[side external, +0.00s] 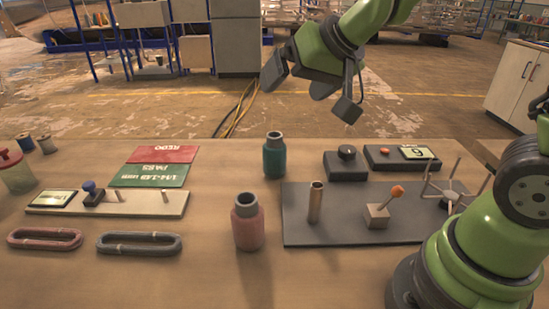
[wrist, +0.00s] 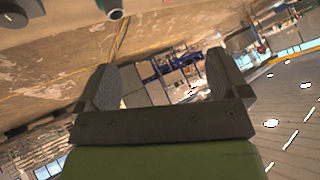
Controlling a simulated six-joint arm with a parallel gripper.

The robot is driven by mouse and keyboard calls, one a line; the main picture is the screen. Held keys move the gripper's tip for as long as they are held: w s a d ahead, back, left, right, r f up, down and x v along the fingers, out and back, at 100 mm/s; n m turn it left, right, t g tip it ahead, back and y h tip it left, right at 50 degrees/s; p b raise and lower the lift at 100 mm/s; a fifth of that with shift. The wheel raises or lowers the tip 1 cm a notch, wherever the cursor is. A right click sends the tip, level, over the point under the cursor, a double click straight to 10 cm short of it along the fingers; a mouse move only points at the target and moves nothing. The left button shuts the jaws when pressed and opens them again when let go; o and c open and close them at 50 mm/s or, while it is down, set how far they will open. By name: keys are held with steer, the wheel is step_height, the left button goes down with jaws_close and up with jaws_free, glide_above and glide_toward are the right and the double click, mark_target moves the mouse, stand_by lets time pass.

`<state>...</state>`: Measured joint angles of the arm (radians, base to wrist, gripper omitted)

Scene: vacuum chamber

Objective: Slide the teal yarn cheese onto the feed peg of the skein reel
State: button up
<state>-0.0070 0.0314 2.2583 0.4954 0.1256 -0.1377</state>
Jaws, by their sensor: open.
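The teal yarn cheese (side external: 274,158), a teal cylinder with a grey tube end, stands upright on the table, left of the reel's dark base plate. It seems to be the teal-grey piece at the top edge of the wrist view (wrist: 113,12). The skein reel (side external: 447,192) has pale spokes at the plate's right end. A bare copper-coloured upright peg (side external: 315,204), seemingly the feed peg, stands at the plate's left end. My gripper (side external: 308,98) is open and empty, above the table and to the right of the teal cheese. Its jaws also show in the wrist view (wrist: 165,80).
A dusty red yarn cheese (side external: 248,225) stands in front of the teal one. A lever with an orange knob (side external: 385,205) rises between peg and reel. A dial box (side external: 346,163) and display box (side external: 402,158) sit behind the plate. Two skeins (side external: 140,243) (side external: 45,238) lie left.

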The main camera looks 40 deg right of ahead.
mark_target(273, 139)
steer(key=shift+w+d+f+m+h, duration=0.1)
steer(key=shift+w+d+f+h, duration=0.65)
steer(key=shift+w+d+f, duration=1.45)
steer(key=shift+w+d+f+m+h, duration=0.1)
steer(key=shift+w+d+f+h, duration=0.7)
steer(key=shift+w+f, duration=2.75)
steer(key=shift+w+d+f+m+h, duration=0.1)
steer(key=shift+w+d+f+h, duration=1.05)
steer(key=shift+f, duration=3)
steer(key=shift+w+d+y, duration=0.3)
steer(key=shift+w+y, duration=0.05)
steer(key=shift+y, duration=0.05)
steer(key=c, duration=1)
